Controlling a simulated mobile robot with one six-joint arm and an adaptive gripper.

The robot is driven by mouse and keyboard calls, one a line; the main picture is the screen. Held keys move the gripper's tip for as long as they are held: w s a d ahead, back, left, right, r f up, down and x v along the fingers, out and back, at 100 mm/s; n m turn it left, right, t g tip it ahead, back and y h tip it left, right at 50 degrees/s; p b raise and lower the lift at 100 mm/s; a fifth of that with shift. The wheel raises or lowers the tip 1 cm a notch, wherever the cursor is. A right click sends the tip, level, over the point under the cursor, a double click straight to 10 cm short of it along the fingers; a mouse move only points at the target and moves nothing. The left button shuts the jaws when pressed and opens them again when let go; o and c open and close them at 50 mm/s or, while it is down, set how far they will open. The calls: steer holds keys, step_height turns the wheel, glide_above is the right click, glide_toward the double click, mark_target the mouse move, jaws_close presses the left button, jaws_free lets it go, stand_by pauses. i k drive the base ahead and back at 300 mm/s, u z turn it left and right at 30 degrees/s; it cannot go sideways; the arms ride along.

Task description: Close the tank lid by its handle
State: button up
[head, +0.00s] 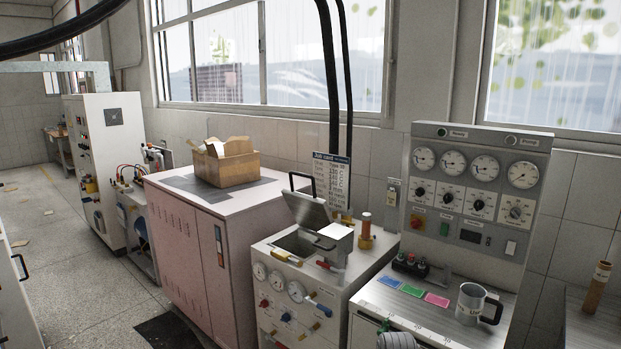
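The tank (278,262) is a white cabinet with gauges and coloured valve handles on its front, right of centre in the head view. Its grey lid (306,210) stands open, tilted up above the dark opening (295,243) in the top. A black handle (302,175) sticks up from the lid's upper edge. A light cover piece (335,231) with a small grey handle sits right of the opening. My gripper is not in view, and nothing visible touches the lid.
A pink cabinet (195,255) with an open cardboard box (225,162) stands left of the tank. A gauge panel (474,180) and a bench with a metal mug (472,303) stand to the right. Dark hoses (330,70) hang behind the tank. Open floor (75,270) lies at left.

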mark_target(313, 213)
steer(key=z, duration=0.1)
steer(key=i, duration=1)
steer(key=u, duration=0.05)
